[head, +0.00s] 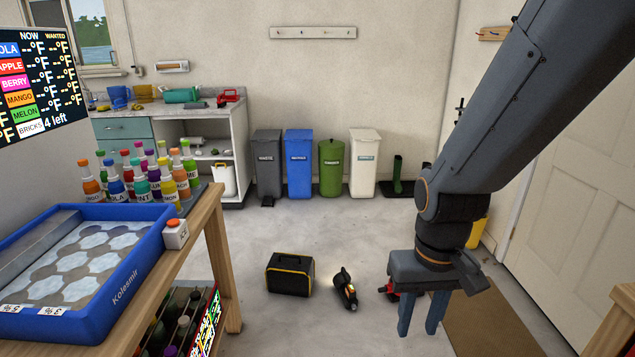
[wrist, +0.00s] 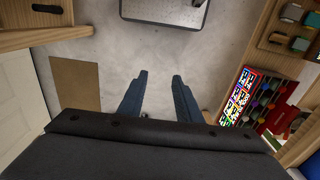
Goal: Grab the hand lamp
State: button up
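My gripper (head: 418,332) hangs at the right of the head view, fingers pointing down, above the floor. In the wrist view my gripper (wrist: 160,75) shows two blue-grey fingers spread apart with only floor between them. A black device (head: 345,288) with a small light-coloured detail lies on the floor left of my gripper, apart from it. It may be the hand lamp, but I cannot tell for sure. A red object (head: 388,291) lies beside my gripper, partly hidden by it. Neither clearly shows in the wrist view.
A black box with yellow edging (head: 290,274) stands on the floor. The wooden stand with the blue ice tray (head: 110,297) is at left. Bins, including a blue one (head: 299,165), line the back wall. A brown mat (head: 492,305) lies at right.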

aim_at(340, 280)
jog(key=i, duration=1.45)
jog(key=z, duration=0.05)
